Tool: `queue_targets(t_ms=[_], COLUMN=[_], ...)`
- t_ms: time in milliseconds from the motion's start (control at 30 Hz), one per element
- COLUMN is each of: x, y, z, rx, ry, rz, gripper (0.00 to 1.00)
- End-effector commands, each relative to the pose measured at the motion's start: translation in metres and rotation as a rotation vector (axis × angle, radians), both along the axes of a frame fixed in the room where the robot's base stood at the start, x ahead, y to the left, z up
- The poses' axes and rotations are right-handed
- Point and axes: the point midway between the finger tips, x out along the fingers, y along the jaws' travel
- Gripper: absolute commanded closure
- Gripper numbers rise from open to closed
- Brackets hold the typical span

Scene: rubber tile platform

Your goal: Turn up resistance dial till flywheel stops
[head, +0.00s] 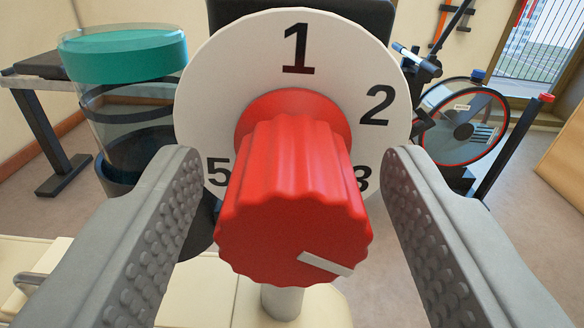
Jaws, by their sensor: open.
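A fluted red dial knob (293,210) fills the middle of the head view, seen nearly end-on. It sits on a round white plate (235,70) marked 1, 2, 3 and 5; the plate's lower part is hidden behind the knob. A white line on the knob's face points to the lower right, toward the side of the 3. My gripper (293,172) is open, with one grey studded finger on each side of the knob and a gap on both sides. A flywheel (464,132) with a red rim stands at the right; whether it turns cannot be told.
A pale post (292,302) shows below the knob. Open floor (520,215) lies at the right, with a window (555,45) beyond.

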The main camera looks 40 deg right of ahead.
Motion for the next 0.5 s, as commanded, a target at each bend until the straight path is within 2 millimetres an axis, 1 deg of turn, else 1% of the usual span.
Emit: queue_targets(t_ms=[133, 167, 300, 367, 400, 500], x=[-0.0001, -0.0002, -0.0003, -0.0004, -0.0004, -0.0004], y=[0.0000, 0.0000, 0.0001, 0.0000, 0.0000, 0.0001], z=[0.0000, -0.0001, -0.0001, -0.0001, -0.0001, -0.0001], rx=[0.000, 0.000, 0.000, 0.000, 0.000, 0.002], ry=[0.000, 0.000, 0.000, 0.000, 0.000, -0.001], rz=[0.000, 0.000, 0.000, 0.000, 0.000, 0.000], gripper=[0.44, 0.48, 0.76, 0.88, 0.89, 0.89])
